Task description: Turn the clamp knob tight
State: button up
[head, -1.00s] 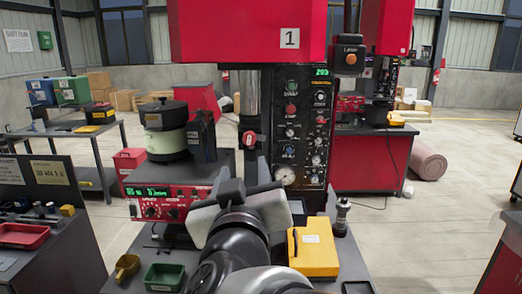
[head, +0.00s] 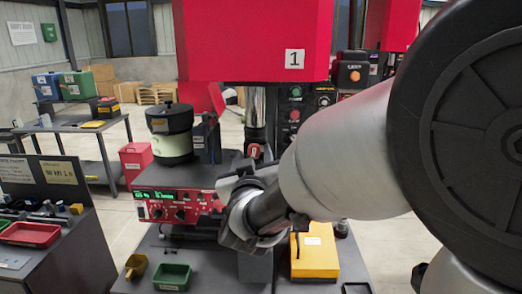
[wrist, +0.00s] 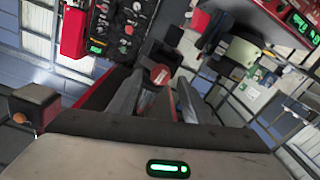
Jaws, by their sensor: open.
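The clamp knob, a red round knob (head: 254,151), sits on the front of the dark column of the red machine. In the wrist view, the red knob (wrist: 161,75) shows beyond and between my two grey fingers. My gripper (wrist: 158,88) is open, its fingers spread either side of the knob in the picture. I cannot tell whether they touch it. In the head view, my gripper (head: 243,172) is just below the knob, its fingers largely hidden by my wrist.
A red feeder controller (head: 176,204) and a cream bowl feeder (head: 172,135) stand left of my gripper. A yellow box (head: 314,252) and a green bin (head: 172,277) lie on the bench. The machine's control panel (wrist: 122,22) is behind the fingers.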

jog(key=shift+w, duration=1.05)
jog(key=c, duration=1.1)
jog(key=shift+o, duration=0.2)
